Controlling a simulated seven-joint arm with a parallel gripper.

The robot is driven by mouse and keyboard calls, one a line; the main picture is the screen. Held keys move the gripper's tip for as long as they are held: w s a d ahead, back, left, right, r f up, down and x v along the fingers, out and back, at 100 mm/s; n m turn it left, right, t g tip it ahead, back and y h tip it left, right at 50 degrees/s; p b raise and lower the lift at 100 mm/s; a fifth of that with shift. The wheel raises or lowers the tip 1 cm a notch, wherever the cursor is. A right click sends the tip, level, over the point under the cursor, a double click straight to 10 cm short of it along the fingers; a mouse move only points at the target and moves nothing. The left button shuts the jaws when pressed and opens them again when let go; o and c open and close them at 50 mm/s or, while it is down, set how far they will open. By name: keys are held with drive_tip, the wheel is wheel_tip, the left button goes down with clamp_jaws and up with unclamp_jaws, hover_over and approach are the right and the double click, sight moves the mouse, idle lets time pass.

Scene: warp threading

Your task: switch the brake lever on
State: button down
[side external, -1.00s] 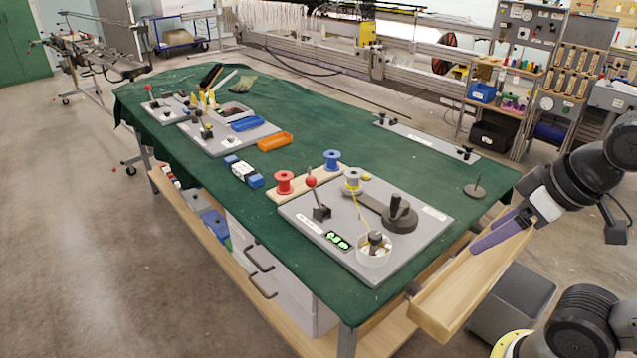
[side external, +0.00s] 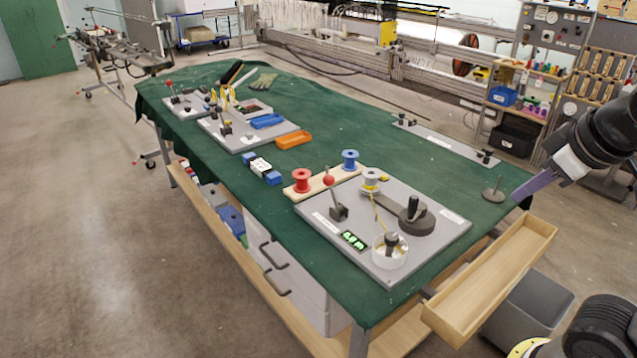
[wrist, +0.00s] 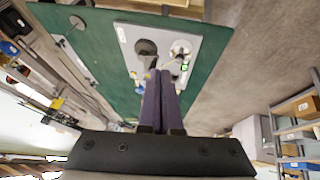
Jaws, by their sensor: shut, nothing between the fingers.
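A lever with a red ball knob (side external: 329,181) stands on a dark base on the near grey board (side external: 352,265), tilted a little to the left. A second red-knobbed lever (side external: 168,84) stands on a far-left board. I cannot read which label names the brake. In the wrist view the fingers (wrist: 160,72) point toward the near board (wrist: 123,38), and the near red knob is not clearly visible there.
On the near board are a black-handled crank (side external: 413,207), a white cup (side external: 390,257) and a green display (side external: 354,240). A red spool (side external: 301,182) and a blue spool (side external: 350,161) stand behind. The open wooden drawer (side external: 490,285) juts out at right.

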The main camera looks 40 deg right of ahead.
drive_tip(key=w+d+r+g+h, duration=0.1)
drive_tip(key=w+d+r+h, duration=0.25)
drive_tip(key=w, duration=0.45)
drive_tip(key=w+d+r+h, duration=0.2)
drive_tip(key=w+r, duration=0.3)
drive_tip(key=w, duration=0.2)
drive_tip(key=w+a+f+n+h, duration=0.2)
drive_tip(key=w+n+h, duration=0.15)
drive_tip(key=w, duration=1.55)
drive_tip(key=w+a+f+n+t+h, duration=0.2)
drive_tip(key=w+a+f+h, duration=0.1)
drive_tip(key=w+a+f, duration=0.75)
drive_tip(key=w+a+f+n, duration=0.1)
drive_tip(key=a+f+n, duration=0.1)
drive_tip(key=f, duration=0.7)
drive_tip(key=w+a+f+n+t, duration=0.1)
drive_tip(key=a+f, duration=0.2)
drive_tip(key=f, duration=0.7)
drive_tip(key=shift+w+a+f+n, duration=0.2)
drive_tip(key=shift+w+n, duration=0.1)
drive_tip(key=shift+n, duration=0.05)
